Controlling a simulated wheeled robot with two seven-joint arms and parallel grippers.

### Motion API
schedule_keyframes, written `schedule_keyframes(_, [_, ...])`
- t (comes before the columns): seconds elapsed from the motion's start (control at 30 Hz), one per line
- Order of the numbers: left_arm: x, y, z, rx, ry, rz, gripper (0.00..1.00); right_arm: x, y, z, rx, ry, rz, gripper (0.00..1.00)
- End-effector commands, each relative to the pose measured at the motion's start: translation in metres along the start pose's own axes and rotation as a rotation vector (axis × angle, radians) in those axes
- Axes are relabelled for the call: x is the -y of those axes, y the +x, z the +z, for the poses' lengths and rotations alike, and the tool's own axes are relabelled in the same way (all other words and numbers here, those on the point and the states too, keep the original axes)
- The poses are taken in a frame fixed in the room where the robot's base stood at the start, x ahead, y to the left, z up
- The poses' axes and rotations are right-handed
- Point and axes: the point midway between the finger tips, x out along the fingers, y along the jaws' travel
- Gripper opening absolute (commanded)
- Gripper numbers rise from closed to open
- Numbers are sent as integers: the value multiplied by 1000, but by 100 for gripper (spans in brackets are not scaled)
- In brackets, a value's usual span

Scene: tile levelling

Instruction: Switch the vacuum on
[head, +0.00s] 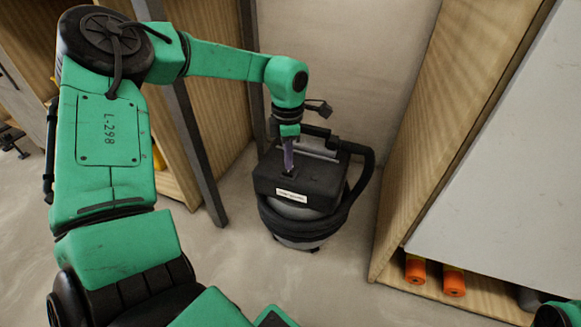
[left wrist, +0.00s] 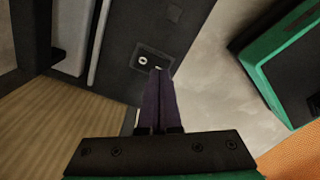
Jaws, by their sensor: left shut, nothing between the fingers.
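The vacuum (head: 307,190) stands on the floor in the corner, a grey drum with a black top and a black hose around it. In the left wrist view its dark top (left wrist: 190,25) fills the upper middle, with a small switch plate (left wrist: 150,62) bearing white marks. My left gripper (head: 288,172) is shut and empty, its purple fingers pointing down at the vacuum's top. In the left wrist view the fingertips (left wrist: 158,72) overlap the lower edge of the switch plate. I cannot tell whether they touch it. My right gripper is not seen.
A wooden shelf unit (head: 440,130) stands right of the vacuum, with orange cylinders (head: 454,281) on its bottom board. Another wooden unit (head: 215,110) with a dark metal post stands at left. Concrete floor (head: 300,280) is clear in front of the vacuum.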

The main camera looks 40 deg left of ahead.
Motion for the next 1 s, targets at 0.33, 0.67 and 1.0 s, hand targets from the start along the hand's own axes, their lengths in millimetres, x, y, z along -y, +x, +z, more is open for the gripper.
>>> schedule_keyframes(0.33, [0, 0, 0, 0, 0, 0, 0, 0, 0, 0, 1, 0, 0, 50])
schedule_keyframes(0.67, [0, 1, 0, 0, 0, 0, 0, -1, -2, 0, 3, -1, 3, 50])
schedule_keyframes(1.0, [0, 7, 0, 0, 0, 0, 0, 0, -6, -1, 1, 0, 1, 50])
